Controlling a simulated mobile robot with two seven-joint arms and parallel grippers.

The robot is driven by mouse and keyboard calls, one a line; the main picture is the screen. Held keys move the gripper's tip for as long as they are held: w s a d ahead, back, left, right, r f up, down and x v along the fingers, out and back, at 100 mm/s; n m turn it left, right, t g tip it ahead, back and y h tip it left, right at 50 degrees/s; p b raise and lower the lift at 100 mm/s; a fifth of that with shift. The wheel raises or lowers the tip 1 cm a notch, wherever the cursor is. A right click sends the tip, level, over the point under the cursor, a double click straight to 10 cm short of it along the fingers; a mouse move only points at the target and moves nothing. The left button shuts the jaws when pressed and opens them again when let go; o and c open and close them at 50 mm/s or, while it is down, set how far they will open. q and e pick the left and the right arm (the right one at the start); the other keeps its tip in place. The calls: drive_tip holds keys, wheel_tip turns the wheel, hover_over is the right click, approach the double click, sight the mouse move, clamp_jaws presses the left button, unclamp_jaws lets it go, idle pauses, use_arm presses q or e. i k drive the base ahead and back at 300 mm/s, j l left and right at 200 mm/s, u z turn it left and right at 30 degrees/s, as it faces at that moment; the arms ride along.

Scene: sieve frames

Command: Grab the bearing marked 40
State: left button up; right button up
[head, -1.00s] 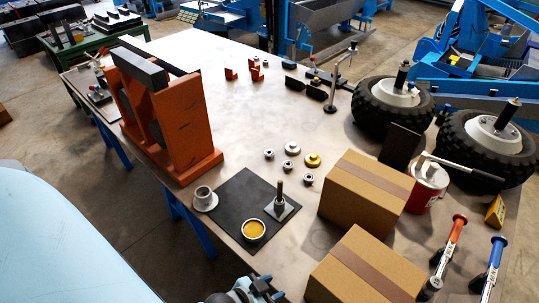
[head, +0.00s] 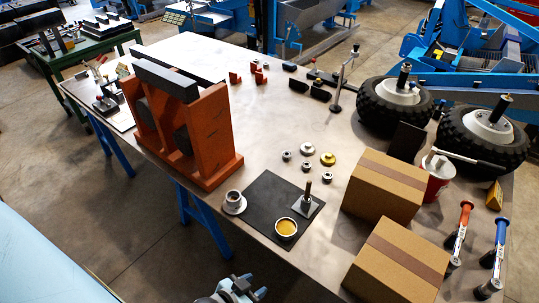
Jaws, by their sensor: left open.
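Several small ring-shaped bearings sit in a loose cluster on the metal table (head: 215,55). They include a silver one (head: 307,149), a brass-coloured one (head: 328,159), a dark-centred one (head: 287,155) and a front one (head: 327,177). Their markings are too small to read, so I cannot tell which is marked 40. My left gripper (head: 248,288) shows at the bottom edge, open, off the table's front edge and well short of the bearings. My right gripper is not in view.
A black mat (head: 266,194) carries a bowl of yellow stuff (head: 286,229) and a post on a plate (head: 307,203). An orange press (head: 214,135) is left; cardboard boxes (head: 385,185) and wheels (head: 394,105) are right. Bare table lies behind the bearings.

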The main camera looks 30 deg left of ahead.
sight(286, 155)
drive_tip(key=j, duration=1.1)
drive_tip(key=i+j+u, duration=0.15)
drive_tip(key=j, duration=0.95)
drive_tip(key=i+j, duration=0.3)
drive_tip(key=j, duration=0.15)
drive_tip(key=i+j+u, duration=0.1)
drive_tip(key=i+j, duration=0.2)
drive_tip(key=j, duration=0.2)
drive_tip(key=i+l, duration=0.1)
drive_tip(key=i, duration=0.15)
